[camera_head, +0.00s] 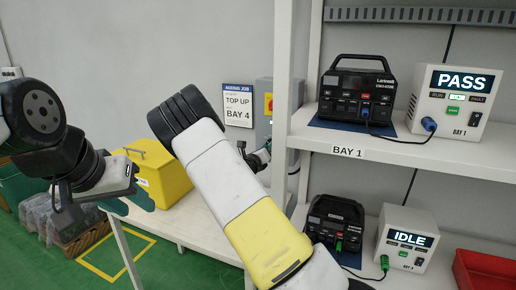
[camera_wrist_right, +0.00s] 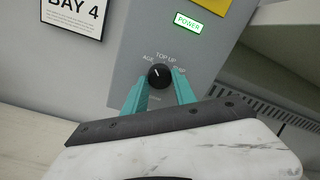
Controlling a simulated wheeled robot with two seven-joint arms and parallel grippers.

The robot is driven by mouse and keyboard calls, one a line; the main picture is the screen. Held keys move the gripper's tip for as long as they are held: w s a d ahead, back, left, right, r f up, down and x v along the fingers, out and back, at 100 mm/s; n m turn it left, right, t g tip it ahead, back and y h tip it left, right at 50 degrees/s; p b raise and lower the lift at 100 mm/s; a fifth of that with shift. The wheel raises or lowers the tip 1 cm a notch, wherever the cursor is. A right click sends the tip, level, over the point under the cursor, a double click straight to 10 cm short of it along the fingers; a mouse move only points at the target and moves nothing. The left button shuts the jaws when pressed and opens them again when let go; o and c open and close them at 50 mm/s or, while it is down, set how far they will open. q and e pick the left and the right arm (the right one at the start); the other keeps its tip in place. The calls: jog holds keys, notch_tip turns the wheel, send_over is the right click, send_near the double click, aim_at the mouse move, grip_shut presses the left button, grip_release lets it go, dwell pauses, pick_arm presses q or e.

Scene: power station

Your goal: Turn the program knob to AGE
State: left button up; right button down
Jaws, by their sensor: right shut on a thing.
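The program knob (camera_wrist_right: 159,76) is a round black knob on the grey control box (camera_wrist_right: 130,65). Its white pointer mark tilts to the upper left, between the AGE and TOP UP labels; a third label is on the right, partly covered by a finger. My right gripper (camera_wrist_right: 159,84) is shut on the knob, with one teal finger on each side. In the head view the control box (camera_head: 264,100) is partly hidden by the shelf post, and the knob cannot be made out. My left gripper (camera_head: 132,195) hangs at the left, in front of the yellow box; its opening is unclear.
A notice reading TOP UP, BAY 4 (camera_head: 238,106) is on the wall beside the control box. A yellow box (camera_head: 160,170) stands on the white table. A shelf post (camera_head: 283,100) rises close to my right arm. Shelves hold the PASS unit (camera_head: 452,100) and IDLE unit (camera_head: 403,255).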

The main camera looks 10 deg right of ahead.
jog(key=shift+f+n, duration=0.1)
jog(key=shift+n, duration=0.6)
jog(key=c, duration=1)
grip_release()
jog(key=shift+v, duration=3.95)
